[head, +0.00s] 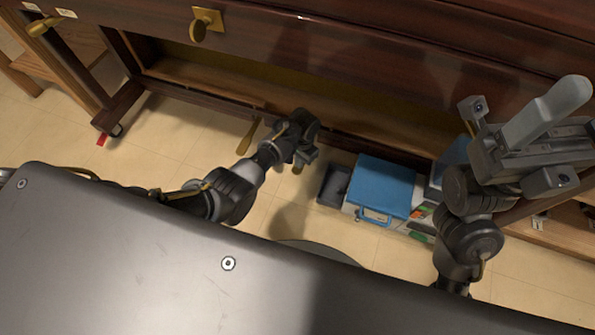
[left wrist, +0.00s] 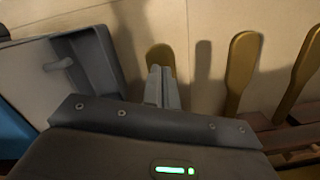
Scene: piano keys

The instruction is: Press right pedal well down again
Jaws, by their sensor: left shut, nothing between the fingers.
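The right pedal (left wrist: 160,55) is a gold-coloured paddle. In the left wrist view its rounded tip shows past the fingertips of my left gripper (left wrist: 162,73), which hide the rest. In the head view a small gold bit of this pedal (head: 297,169) shows beside my left gripper (head: 304,157), low under the piano. My left gripper is shut and empty, over the pedal; I cannot tell whether it touches or presses it. The two other pedals, middle (left wrist: 241,70) and left (left wrist: 300,78), stand apart to the right in the wrist view. My right gripper (head: 560,98) is raised at the right.
A grey open bin (head: 332,184) and a blue-lidded box (head: 382,186) stand on the floor just right of my left gripper. The dark wooden piano (head: 330,60) overhangs the pedals. A low wooden rail runs behind them. Pale floor (head: 180,135) is clear to the left.

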